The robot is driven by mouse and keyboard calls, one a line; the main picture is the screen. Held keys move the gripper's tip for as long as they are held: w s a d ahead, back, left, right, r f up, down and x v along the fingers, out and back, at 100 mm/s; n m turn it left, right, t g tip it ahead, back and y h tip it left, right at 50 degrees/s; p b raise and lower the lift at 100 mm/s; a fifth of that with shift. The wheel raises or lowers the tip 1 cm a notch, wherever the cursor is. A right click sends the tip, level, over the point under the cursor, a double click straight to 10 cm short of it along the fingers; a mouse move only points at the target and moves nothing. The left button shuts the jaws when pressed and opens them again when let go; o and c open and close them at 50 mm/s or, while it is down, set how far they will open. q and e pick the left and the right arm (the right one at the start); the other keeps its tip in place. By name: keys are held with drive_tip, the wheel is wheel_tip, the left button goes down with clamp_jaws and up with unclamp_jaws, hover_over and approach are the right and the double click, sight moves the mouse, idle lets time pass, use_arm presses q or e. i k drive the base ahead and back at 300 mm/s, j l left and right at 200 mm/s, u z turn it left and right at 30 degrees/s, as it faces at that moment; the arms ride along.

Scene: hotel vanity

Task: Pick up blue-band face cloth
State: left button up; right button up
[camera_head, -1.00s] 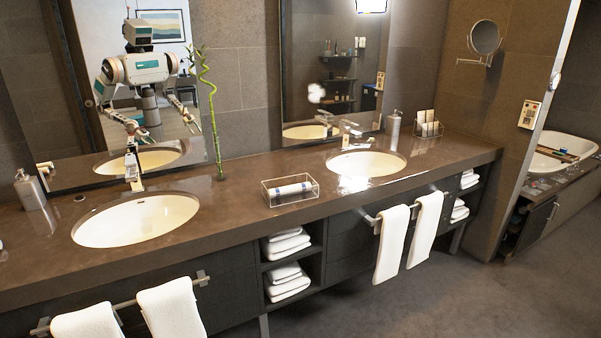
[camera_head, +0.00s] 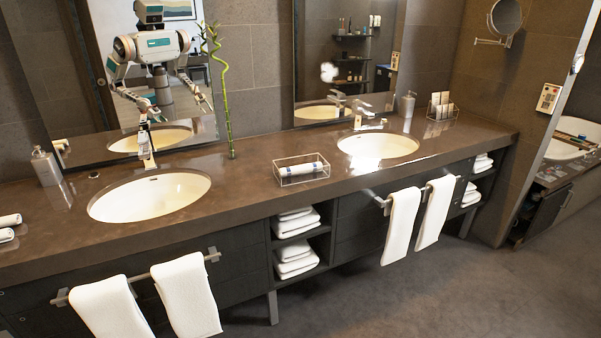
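A white rolled face cloth with a blue band (camera_head: 314,168) lies in a clear tray (camera_head: 285,182) on the brown counter, between the two sinks. Two more white rolled cloths (camera_head: 8,228) show at the far left edge of the counter, partly cut off by the frame; I cannot tell their band colour. My grippers are not directly in view. I see my own body only as a reflection in the left mirror, too small there to judge the grippers.
The brown counter (camera_head: 247,200) holds a left sink (camera_head: 150,196), a right sink (camera_head: 378,146), faucets, soap dispensers and a bamboo stem (camera_head: 226,105). White towels (camera_head: 187,295) hang on front rails. The floor before the vanity is clear.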

sight(314, 164)
drive_tip(key=i+l+u, duration=0.3)
drive_tip(key=i+l, duration=0.15)
drive_tip(key=i+l+u, duration=0.3)
drive_tip(key=l, duration=0.35)
drive_tip(key=i+j, duration=0.05)
drive_tip(key=i, duration=0.05)
